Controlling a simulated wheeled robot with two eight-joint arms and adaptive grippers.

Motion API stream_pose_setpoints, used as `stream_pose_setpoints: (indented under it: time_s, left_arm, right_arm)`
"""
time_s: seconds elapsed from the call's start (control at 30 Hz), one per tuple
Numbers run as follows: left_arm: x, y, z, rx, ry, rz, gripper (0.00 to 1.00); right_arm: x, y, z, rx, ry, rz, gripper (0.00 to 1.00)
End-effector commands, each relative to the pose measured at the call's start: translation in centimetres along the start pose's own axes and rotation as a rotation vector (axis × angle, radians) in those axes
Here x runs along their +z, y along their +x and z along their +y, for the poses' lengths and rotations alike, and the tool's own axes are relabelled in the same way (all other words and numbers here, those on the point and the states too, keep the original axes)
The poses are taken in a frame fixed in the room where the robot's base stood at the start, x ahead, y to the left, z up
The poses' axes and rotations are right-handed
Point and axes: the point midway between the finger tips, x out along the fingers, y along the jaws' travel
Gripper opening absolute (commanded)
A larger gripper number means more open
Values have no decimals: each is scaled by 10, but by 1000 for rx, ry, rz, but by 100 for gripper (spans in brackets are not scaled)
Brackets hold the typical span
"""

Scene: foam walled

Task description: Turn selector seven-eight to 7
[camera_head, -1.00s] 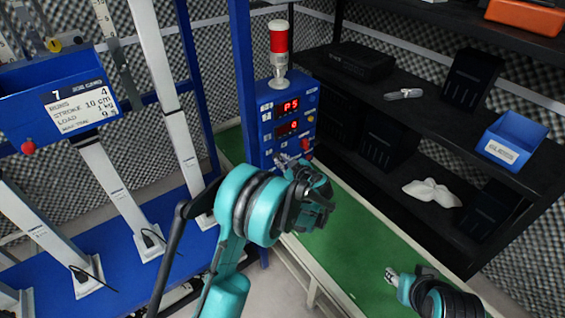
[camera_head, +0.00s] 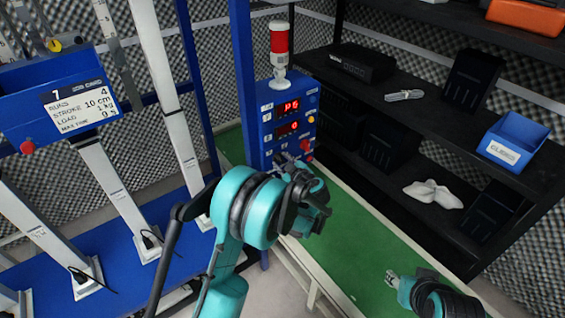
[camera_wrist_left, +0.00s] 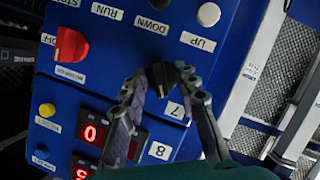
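The blue control panel (camera_head: 284,130) stands upright below a red and white lamp. In the left wrist view it fills much of the picture, rotated. The black selector knob (camera_wrist_left: 160,78) sits beside the printed labels 7 (camera_wrist_left: 175,110) and 8 (camera_wrist_left: 160,151). My left gripper (camera_wrist_left: 164,75) has its fingertips on either side of this knob, with some gap seeming to show; firm contact cannot be made out. In the head view my left gripper (camera_head: 296,164) is at the panel's lower part and hides the selector. My right gripper (camera_head: 391,277) is over the green surface, away from the panel.
The panel also has a red knob (camera_wrist_left: 71,45), a yellow button (camera_wrist_left: 47,110) and red displays (camera_head: 288,107). A dark shelf (camera_head: 440,110) with a blue bin (camera_head: 511,141) stands at right. A blue machine with pale columns is at left. The green surface (camera_head: 345,235) is mostly clear.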

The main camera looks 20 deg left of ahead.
Motion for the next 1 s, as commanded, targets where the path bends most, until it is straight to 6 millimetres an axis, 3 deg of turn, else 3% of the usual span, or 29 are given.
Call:
stream_pose_setpoints:
  time_s: [0.37, 0.8, 1.0]
  left_arm:
    - [0, -8, 1, 2, 2, -1, 33]
    - [1, -95, 1, 3, 2, -1, 33]
    - [0, -117, 0, 1, 1, -1, 33]
  right_arm:
    - [0, 0, 0, 0, 0, 0, 40]
    - [0, 0, 0, 0, 0, 0, 40]
    - [0, 0, 0, 0, 0, 0, 40]
